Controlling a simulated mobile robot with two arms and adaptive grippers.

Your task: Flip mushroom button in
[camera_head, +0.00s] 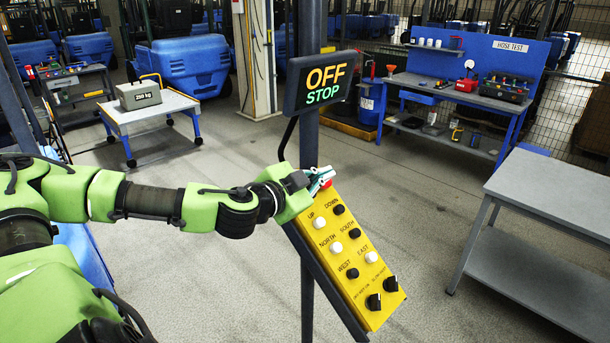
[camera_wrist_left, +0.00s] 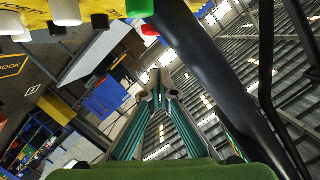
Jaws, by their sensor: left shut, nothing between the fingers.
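The yellow control panel (camera_head: 346,258) is tilted on a dark post, with black and white push buttons and two dark knobs. The red mushroom button (camera_head: 326,184) is at its top end, partly hidden by my left gripper (camera_head: 322,178). The gripper is shut and empty, its tips close to the button; I cannot tell whether they touch. In the left wrist view the shut fingers (camera_wrist_left: 159,82) point upward, and the red button (camera_wrist_left: 150,30) shows at the panel's edge, beyond the tips. My right gripper is not in view.
A sign (camera_head: 322,83) reading OFF and STOP is fixed to the post above the panel. A grey table (camera_head: 550,195) stands at the right. A blue workbench (camera_head: 470,95) and a cart with a weight (camera_head: 139,95) are further back. The floor between is clear.

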